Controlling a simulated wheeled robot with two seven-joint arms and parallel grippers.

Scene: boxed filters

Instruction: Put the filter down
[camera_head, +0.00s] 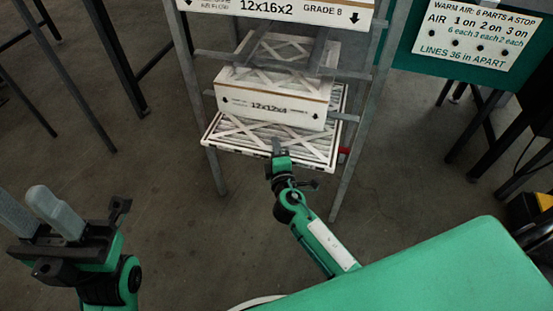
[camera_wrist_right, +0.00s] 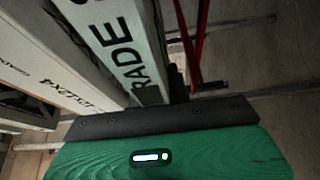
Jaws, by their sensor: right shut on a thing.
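A flat white filter (camera_head: 225,137) with crossed bracing on its top lies low in the metal rack, its front edge toward me. My right gripper (camera_head: 277,150) is at the middle of that front edge, shut on the filter. The right wrist view shows the filter's edge with large "RADE" lettering (camera_wrist_right: 128,48) right at the gripper; the fingertips are hidden there. A carton marked 12x12x4 (camera_head: 270,106) is above the rear part of the filter. Whether they touch is unclear. My left gripper (camera_head: 38,212) is open and empty at the lower left, far from the rack.
The rack's uprights (camera_head: 358,130) stand on both sides of the filter. Another carton marked 12x16x2 (camera_head: 270,8) is on a higher level. A red part (camera_head: 343,155) shows by the right upright. A green sign board (camera_head: 470,45) stands at right. The floor in front is clear.

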